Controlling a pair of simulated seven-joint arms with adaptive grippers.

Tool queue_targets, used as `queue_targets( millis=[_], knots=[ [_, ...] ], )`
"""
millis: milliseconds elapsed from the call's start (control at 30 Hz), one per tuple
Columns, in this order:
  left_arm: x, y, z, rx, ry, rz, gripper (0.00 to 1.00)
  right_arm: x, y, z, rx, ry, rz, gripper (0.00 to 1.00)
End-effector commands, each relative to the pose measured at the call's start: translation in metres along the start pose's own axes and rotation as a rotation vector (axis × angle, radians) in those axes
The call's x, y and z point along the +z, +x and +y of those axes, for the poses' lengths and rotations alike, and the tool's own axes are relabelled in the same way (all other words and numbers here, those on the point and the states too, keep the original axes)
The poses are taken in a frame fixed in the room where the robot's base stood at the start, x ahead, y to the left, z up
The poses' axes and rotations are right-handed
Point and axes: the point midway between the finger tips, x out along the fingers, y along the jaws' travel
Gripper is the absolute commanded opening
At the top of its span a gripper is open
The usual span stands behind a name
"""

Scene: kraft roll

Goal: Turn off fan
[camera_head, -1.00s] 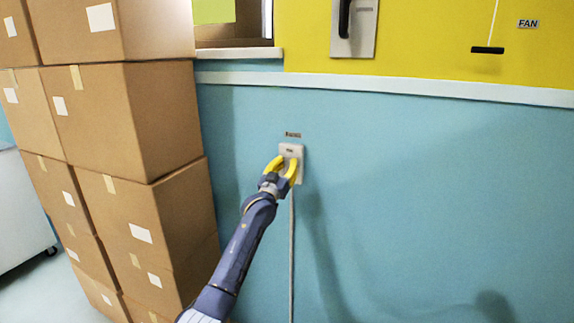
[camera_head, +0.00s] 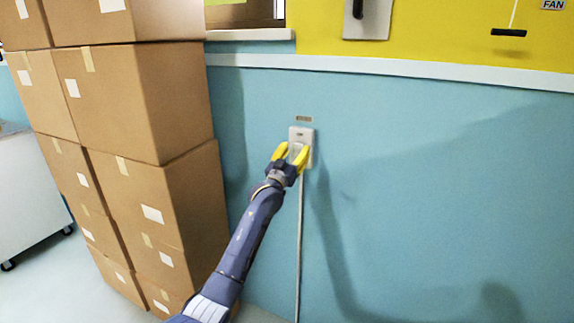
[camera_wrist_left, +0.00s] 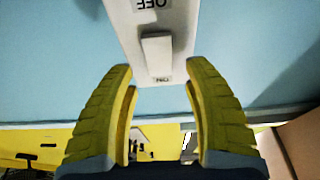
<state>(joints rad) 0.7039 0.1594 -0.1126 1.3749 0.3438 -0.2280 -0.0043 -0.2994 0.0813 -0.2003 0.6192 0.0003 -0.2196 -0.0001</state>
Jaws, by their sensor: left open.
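A white switch plate (camera_head: 308,134) is fixed to the blue wall, with a small label above it too small to read. My right gripper is out of view.
Stacked cardboard boxes (camera_head: 150,105) stand left of my arm. A grey cable (camera_head: 299,240) runs down below the plate. Upper right, a pull cord with a black handle (camera_head: 509,32) hangs beside a "FAN" sign (camera_head: 552,4). A dark lever (camera_head: 358,9) is on a grey panel. The wall right of the plate is clear.

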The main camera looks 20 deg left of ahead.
Motion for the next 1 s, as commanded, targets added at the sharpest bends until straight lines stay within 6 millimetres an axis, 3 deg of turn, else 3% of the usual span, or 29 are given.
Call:
queue_targets(
  millis=[500, 700, 1000],
  knots=[
    [0.000, -0.081, -0.001, -0.001, -0.001, 0.001, 0.51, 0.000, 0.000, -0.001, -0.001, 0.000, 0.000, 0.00],
    [-0.001, -0.097, 0.000, -0.001, 0.000, 0.001, 0.51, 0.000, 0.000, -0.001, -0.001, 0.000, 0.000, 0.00],
    [-0.001, -0.103, 0.000, -0.001, 0.000, 0.001, 0.51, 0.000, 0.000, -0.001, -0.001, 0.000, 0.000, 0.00]
  ],
)
